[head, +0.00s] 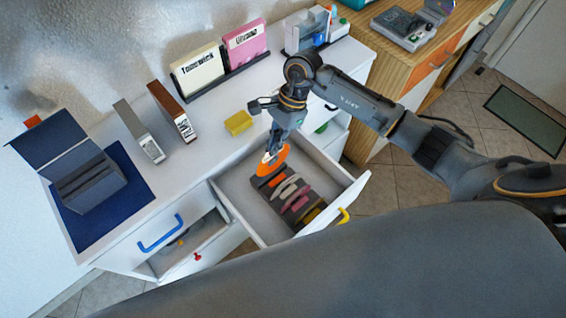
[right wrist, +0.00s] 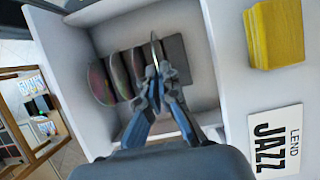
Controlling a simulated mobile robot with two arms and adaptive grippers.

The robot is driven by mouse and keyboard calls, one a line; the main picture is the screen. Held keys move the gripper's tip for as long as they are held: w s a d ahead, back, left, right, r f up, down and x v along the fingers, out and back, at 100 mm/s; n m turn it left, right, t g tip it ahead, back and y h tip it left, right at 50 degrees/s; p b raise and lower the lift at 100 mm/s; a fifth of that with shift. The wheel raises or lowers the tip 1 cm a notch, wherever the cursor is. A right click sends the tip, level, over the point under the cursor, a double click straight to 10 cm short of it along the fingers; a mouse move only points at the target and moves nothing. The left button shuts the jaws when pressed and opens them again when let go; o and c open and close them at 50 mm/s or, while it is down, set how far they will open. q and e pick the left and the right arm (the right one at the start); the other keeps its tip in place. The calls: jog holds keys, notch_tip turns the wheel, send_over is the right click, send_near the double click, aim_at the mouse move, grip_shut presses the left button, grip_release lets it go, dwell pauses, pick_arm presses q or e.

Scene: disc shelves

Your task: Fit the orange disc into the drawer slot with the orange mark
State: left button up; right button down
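The orange disc (head: 274,161) is between the fingertips of my right gripper (head: 270,155), over the far end of the open drawer. In the right wrist view the disc (right wrist: 155,48) shows edge-on between the fingers of the right gripper (right wrist: 160,78), which are closed on it. Below it in the drawer is a dark slotted rack (right wrist: 176,50) holding several discs. An orange mark (head: 276,181) shows at the rack's far end, close to the disc's lower edge. I cannot tell whether the disc touches the slot. My left gripper is not in view.
The open drawer (head: 352,190) has white walls and a yellow handle (head: 343,215). On the counter are a yellow block (head: 238,123), upright cases (head: 172,110) and a blue mat (head: 90,224) with a dark box. A lower-left drawer with a blue handle (head: 160,235) is partly open.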

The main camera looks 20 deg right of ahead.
aim_at(275, 162)
jog(key=f, duration=0.1)
jog(key=f+b, duration=0.1)
jog(key=f, duration=0.1)
jog(key=shift+s+a+f, duration=0.1)
jog(key=shift+a+f, duration=0.1)
jog(key=shift+f, duration=0.05)
jog(key=shift+f+b, duration=0.35)
jog(key=shift+f, duration=0.05)
notch_tip(275, 162, down, 4)
jog(key=shift+d+r+b, duration=0.1)
jog(key=shift+b, duration=0.95)
jog(key=shift+f, duration=0.35)
jog(key=shift+f+b, duration=0.2)
jog(key=shift+b, duration=0.15)
jog(key=c, duration=1.5)
grip_release()
jog(key=shift+r, duration=0.1)
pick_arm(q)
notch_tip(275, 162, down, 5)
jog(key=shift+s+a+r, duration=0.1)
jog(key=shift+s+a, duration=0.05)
